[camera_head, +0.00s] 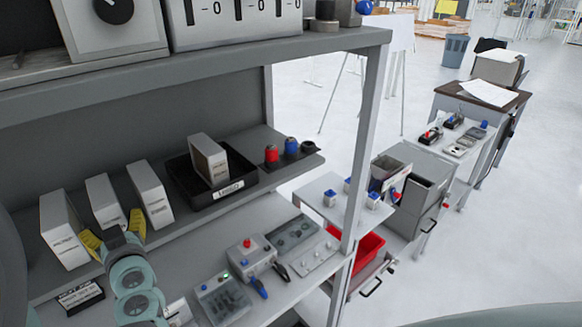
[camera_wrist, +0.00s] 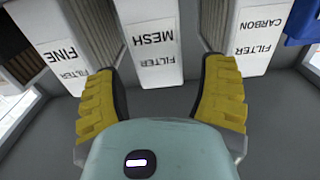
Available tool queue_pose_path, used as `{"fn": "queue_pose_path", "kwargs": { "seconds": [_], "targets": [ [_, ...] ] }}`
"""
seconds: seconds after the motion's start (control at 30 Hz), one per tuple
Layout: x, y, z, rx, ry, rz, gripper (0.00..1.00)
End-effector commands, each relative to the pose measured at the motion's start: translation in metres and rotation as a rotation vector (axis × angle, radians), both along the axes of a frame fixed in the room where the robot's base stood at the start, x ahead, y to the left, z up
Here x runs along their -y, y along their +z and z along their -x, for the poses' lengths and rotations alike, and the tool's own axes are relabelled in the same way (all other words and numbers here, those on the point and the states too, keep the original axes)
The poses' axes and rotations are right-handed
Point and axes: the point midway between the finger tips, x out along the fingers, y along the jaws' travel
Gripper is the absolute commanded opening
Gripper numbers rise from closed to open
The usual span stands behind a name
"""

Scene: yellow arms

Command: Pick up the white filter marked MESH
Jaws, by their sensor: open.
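The white MESH filter (camera_wrist: 152,62) is in the middle of the wrist view, its lettering upside down. In the head view, the middle of three upright white boxes (camera_head: 104,202) on the shelf is this filter. My gripper (camera_head: 113,230) has yellow fingers spread apart in front of it. In the wrist view, the open gripper (camera_wrist: 160,72) has one finger on either side of the MESH face, with nothing held. Whether the fingertips reach past the face is hard to tell.
The FINE filter (camera_wrist: 62,70) and the CARBON filter (camera_wrist: 256,38) stand close on either side. A black tray (camera_head: 236,186) holds another white box. An upper shelf (camera_head: 200,68) overhangs; devices (camera_head: 250,258) lie on the lower surface.

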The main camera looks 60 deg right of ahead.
Motion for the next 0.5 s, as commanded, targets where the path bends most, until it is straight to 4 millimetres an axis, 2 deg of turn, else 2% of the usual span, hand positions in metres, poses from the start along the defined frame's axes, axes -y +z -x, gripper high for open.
{"fn": "queue_pose_path", "kwargs": {
  "seconds": [0.2, 0.5],
  "targets": [
    [0.006, -0.002, -0.008, 0.000, -0.009, -0.004, 0.71],
    [0.016, -0.005, -0.040, 0.001, -0.007, -0.004, 0.71]
  ]
}}
